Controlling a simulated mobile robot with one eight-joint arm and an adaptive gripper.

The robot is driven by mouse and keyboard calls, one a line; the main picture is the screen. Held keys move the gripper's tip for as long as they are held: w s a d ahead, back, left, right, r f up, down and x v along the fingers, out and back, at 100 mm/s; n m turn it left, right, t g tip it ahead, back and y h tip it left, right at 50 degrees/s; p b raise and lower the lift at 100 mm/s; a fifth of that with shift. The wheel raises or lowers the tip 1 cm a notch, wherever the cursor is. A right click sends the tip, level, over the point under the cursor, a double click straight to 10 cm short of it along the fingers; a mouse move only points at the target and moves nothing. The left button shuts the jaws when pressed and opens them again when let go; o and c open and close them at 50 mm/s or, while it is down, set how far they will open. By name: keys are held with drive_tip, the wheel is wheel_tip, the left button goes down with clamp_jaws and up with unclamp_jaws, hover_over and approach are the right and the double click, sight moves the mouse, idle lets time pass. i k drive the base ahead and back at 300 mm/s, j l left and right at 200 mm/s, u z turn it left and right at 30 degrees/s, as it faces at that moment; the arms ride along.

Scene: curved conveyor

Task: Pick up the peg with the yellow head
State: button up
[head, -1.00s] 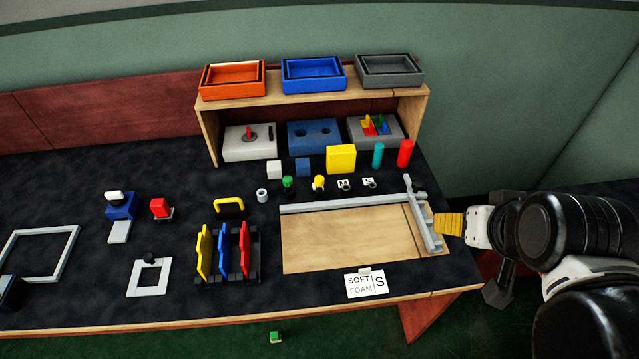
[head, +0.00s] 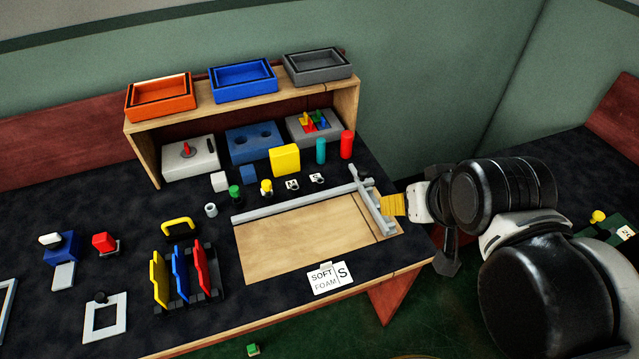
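A small peg with a yellow head (head: 266,187) stands on the dark desk, just right of a green-headed peg (head: 235,192) and in front of a yellow block. A second yellow round-headed thing (head: 598,216) shows at the far right edge, on a dark green surface; I cannot tell whether it is a peg. My gripper (head: 395,205) is at the right end of the wooden board, well to the right of the first peg. A yellow ribbed piece shows at its end. I cannot make out whether its fingers are open, or whether this piece is held.
A wooden shelf (head: 142,153) bears orange, blue and grey trays. A yellow block (head: 285,160), a teal cylinder (head: 320,150) and a red cylinder (head: 346,145) stand before it. A metal rail (head: 290,203) borders the wooden board (head: 300,245). The desk's front edge is at the bottom.

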sight(266, 185)
drive_tip(key=j+z, duration=0.3)
drive_tip(key=j, duration=0.5)
drive_tip(key=j+z, duration=0.35)
drive_tip(key=j, duration=0.45)
